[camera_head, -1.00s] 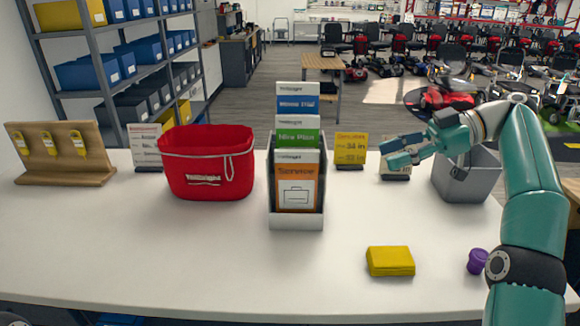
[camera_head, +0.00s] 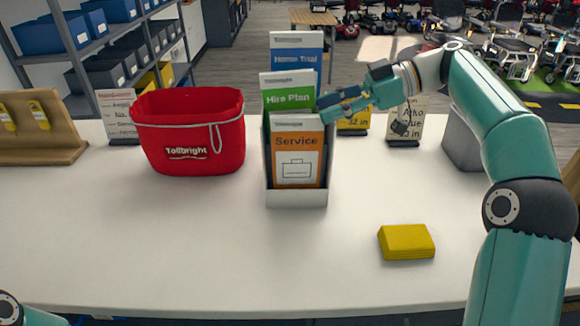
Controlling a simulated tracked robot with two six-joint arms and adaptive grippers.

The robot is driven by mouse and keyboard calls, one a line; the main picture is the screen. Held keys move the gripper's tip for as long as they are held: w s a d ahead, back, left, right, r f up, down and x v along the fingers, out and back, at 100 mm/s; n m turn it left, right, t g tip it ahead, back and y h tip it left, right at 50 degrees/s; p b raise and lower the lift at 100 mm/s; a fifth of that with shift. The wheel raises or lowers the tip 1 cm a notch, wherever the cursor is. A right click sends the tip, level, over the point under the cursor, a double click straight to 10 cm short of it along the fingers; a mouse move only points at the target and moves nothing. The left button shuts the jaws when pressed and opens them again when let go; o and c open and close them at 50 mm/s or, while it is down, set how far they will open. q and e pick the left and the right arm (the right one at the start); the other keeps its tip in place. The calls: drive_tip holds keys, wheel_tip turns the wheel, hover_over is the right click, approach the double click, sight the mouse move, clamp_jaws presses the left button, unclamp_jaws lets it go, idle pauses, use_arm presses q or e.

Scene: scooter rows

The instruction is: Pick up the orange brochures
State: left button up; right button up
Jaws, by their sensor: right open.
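The orange brochures (camera_head: 298,158), marked "Service", stand upright in the front slot of a dark-sided holder with a white front (camera_head: 297,196). Green "Hire Plan" brochures (camera_head: 286,97) and blue "Home Trial" brochures (camera_head: 297,60) rise behind them in the same holder. My right gripper (camera_head: 323,107) is open and empty. Its fingers point left, at the holder's upper right, close to the top of the orange brochures. I cannot tell whether it touches the green ones. My left gripper is out of view.
A red basket (camera_head: 186,135) stands left of the holder. A yellow block (camera_head: 406,242) lies at the front right. Small sign cards and a grey bin (camera_head: 463,148) stand behind and right of the holder. The tabletop in front of the holder is clear.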

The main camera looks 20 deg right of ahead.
sight(298, 123)
drive_tip(key=x, duration=0.4)
drive_tip(key=s+x, duration=0.1)
drive_tip(key=x, duration=0.1)
drive_tip(key=shift+a, duration=0.2)
drive_tip(key=shift+a+f, duration=0.25)
drive_tip(key=shift+a, duration=0.05)
